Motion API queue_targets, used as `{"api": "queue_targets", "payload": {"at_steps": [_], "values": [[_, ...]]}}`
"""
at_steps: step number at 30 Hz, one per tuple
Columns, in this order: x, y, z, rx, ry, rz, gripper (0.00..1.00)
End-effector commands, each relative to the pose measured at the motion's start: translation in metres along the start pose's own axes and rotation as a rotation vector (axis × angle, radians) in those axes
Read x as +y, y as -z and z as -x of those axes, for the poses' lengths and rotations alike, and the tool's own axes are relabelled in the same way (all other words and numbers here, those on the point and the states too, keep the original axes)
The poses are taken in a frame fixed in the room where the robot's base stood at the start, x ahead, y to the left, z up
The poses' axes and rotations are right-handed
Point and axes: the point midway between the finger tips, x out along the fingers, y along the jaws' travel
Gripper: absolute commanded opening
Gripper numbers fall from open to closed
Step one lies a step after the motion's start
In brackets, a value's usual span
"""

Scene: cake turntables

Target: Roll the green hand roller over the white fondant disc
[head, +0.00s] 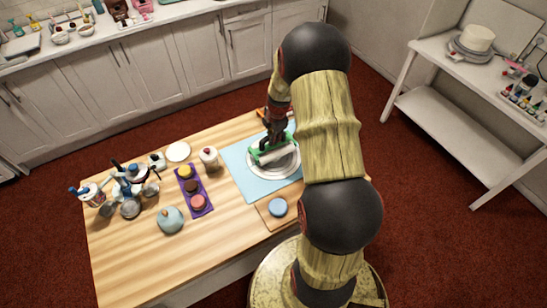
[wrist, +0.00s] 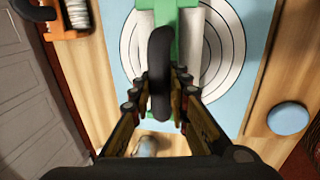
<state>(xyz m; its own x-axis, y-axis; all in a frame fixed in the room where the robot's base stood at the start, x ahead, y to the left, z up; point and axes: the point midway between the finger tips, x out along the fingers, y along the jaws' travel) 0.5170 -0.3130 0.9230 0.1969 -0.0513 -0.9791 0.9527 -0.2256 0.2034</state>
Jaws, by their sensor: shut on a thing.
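The green hand roller (head: 268,153) has a pale roller and lies over a white disc (head: 287,171) on a light blue mat (head: 240,172). My gripper (head: 273,136) comes down on the roller from above and is shut on it. In the wrist view my gripper's fingers (wrist: 160,92) close on either side of a dark, rounded bar. The green roller frame (wrist: 188,42) lies just beyond the bar. The white disc area with thin dark rings (wrist: 225,48) shows around the frame. I cannot tell whether the roller touches the disc.
A blue round piece (head: 277,207) sits on a small wooden board at the mat's front. An orange holder (wrist: 68,28) is near the mat's corner.

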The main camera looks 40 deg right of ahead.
Motion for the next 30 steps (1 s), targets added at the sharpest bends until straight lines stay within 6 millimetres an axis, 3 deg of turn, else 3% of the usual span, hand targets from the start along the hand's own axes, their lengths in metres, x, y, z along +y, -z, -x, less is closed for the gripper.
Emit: {"api": "queue_targets", "payload": {"at_steps": [1,10,30], "values": [[-0.0074,0.0021,-0.0058,0.005,0.014,-0.001,0.00],[-0.0065,0.0033,-0.0119,0.007,0.019,-0.002,0.00],[-0.0082,0.0047,-0.0111,0.010,0.024,-0.002,0.00]]}}
